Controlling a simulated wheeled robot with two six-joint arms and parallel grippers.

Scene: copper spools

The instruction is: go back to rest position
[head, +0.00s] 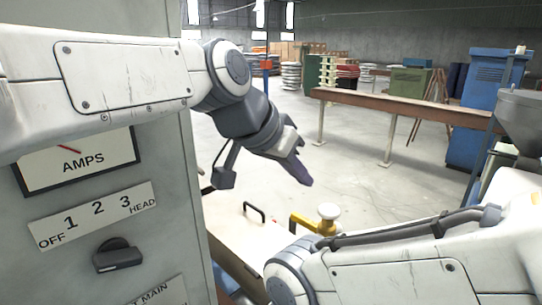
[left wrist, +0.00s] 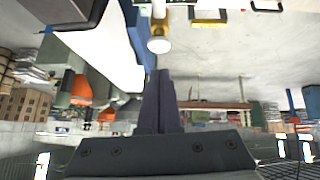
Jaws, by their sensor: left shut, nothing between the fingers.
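My left arm comes in from the left across the head view, in front of a grey cabinet. My left gripper (head: 303,178) hangs in the air, pointing down and to the right, above and left of a cream knob (head: 328,212) on a yellow bracket. Its dark fingers are together and hold nothing. In the left wrist view the shut fingers (left wrist: 158,88) point towards the cream knob (left wrist: 159,45), apart from it in the picture. My right arm lies across the lower right of the head view, and its gripper is out of sight.
The grey cabinet (head: 172,218) with an AMPS meter and a dark rotary switch (head: 117,255) stands close at left. A pale surface with a black handle (head: 254,212) lies below. A brown rail (head: 400,104), a blue cabinet (head: 484,110) and open concrete floor lie beyond.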

